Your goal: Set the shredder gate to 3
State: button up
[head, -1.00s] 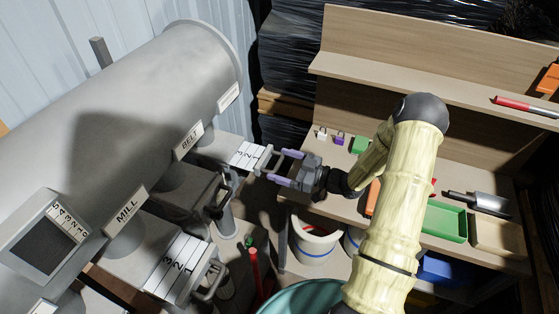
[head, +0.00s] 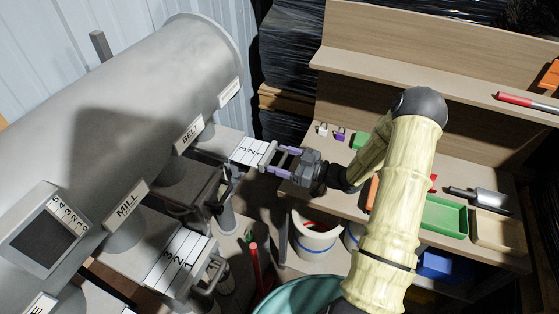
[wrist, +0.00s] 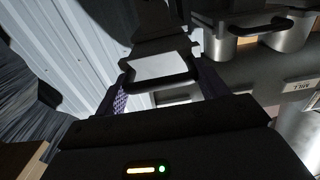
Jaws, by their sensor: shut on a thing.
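A slide gate plate (head: 251,150) marked 3, 2, 1 sticks out of the grey machine, to the right of the BELT label (head: 189,136). My gripper (head: 274,158) is shut on the gate handle at the plate's outer end. In the wrist view the dark handle (wrist: 163,88) lies between my fingers, with the pale plate behind it. The numbers 3, 2 and 1 all show outside the machine. I see no label reading shredder; the label farther up (head: 229,92) is too small to read.
A second slide gate (head: 180,262) with its own handle is below, near the MILL label (head: 125,199). A grey display box (head: 46,232) is at lower left. A wooden bench (head: 390,155) with padlocks, a green tray (head: 445,217) and a trowel stands right. A white bucket (head: 317,240) stands under it.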

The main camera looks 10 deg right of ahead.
jog(key=o, duration=1.3)
jog(key=shift+d, duration=0.1)
jog(key=b+v, duration=0.4)
jog(key=v, duration=1.3)
jog(key=shift+s+d, duration=0.1)
jog(key=shift+s, duration=0.05)
